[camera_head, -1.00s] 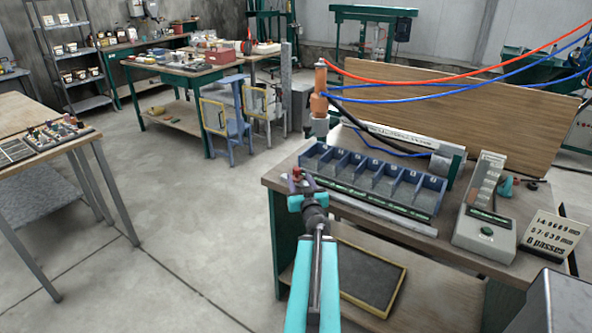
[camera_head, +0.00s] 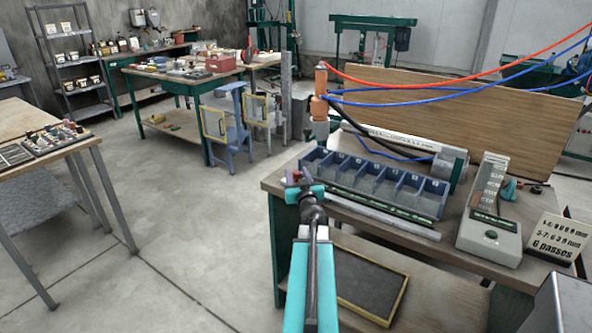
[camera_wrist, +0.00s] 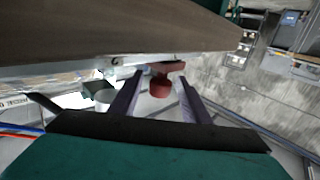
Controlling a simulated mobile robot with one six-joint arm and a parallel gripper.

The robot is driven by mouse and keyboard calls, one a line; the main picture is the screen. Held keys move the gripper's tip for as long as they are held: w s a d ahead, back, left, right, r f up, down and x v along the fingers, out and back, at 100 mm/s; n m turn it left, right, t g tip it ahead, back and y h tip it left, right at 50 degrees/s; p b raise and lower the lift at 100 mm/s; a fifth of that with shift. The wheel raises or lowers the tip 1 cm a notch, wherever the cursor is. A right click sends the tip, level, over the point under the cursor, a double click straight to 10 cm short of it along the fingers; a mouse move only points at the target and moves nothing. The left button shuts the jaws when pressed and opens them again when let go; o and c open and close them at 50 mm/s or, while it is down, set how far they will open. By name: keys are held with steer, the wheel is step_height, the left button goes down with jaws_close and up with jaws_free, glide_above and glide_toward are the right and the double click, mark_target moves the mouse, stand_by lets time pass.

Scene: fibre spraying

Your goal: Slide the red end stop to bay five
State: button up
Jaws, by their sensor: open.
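The red end stop (camera_wrist: 160,86) shows in the wrist view as a red knob on a flat red piece, lying between my two fingers. In the head view, a small red part (camera_head: 297,176) shows at my fingertips, by the left end of the grey rail (camera_head: 385,215). My gripper (camera_wrist: 160,76) is open, with one purple finger on each side of the knob. I cannot tell whether a finger touches it. In the head view, my gripper (camera_head: 302,182) partly hides the stop. The row of blue numbered bays (camera_head: 428,213) stands behind the rail.
The rail's front is clear.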

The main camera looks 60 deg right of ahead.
steer(key=shift+x, duration=1.85)
